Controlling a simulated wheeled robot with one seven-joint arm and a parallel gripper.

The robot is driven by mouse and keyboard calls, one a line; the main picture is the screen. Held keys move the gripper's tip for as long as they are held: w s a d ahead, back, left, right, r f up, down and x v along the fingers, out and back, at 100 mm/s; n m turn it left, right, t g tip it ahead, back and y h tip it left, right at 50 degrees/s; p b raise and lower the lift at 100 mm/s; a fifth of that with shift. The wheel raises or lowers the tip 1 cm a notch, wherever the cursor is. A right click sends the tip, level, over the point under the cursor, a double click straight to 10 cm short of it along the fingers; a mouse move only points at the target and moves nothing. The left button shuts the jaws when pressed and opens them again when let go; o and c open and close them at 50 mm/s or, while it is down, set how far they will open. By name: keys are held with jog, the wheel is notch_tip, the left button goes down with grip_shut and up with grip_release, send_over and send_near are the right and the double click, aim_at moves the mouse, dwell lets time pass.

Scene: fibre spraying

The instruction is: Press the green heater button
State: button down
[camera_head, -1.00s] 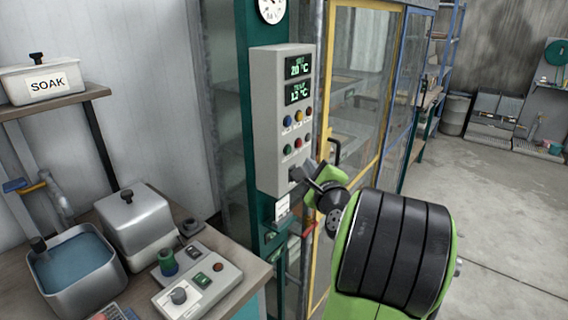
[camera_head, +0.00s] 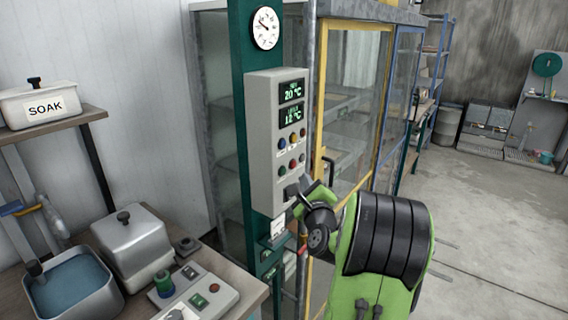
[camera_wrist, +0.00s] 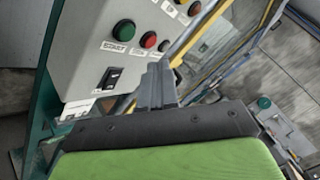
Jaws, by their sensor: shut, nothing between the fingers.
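The grey control box (camera_head: 276,140) is on a dark green post. It has two lit displays, reading 20 °C and 12 °C, and rows of coloured buttons. Its green button (camera_head: 282,171) is in the lower row, left of a red one. In the wrist view this green button (camera_wrist: 124,30) has a label that looks like START. My gripper (camera_wrist: 158,70) is shut and empty. In the wrist view its fingertips appear below and right of the green button, below the red button (camera_wrist: 148,40). They look apart from the green button; contact with the box cannot be told.
A black rocker switch (camera_wrist: 110,80) is below the buttons. A yellow-framed glass cabinet (camera_head: 350,100) stands right of the box. A bench panel (camera_head: 215,290) at lower left has another green button (camera_head: 199,300). A water basin (camera_head: 72,285) is beside it. Open floor is at right.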

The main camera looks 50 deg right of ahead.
aim_at(283, 171)
jog(key=shift+w+a+p, duration=0.2)
jog(key=shift+w+p, duration=0.95)
jog(key=shift+w, duration=0.45)
dwell(0.7)
jog(key=shift+w+p, duration=0.45)
jog(key=shift+p, duration=0.05)
jog(key=shift+w+a+p, duration=0.1)
jog(key=shift+w+p, duration=0.3)
jog(key=shift+p, duration=0.15)
dwell(0.5)
jog(key=shift+s+b, duration=0.8)
jog(key=shift+b, duration=0.15)
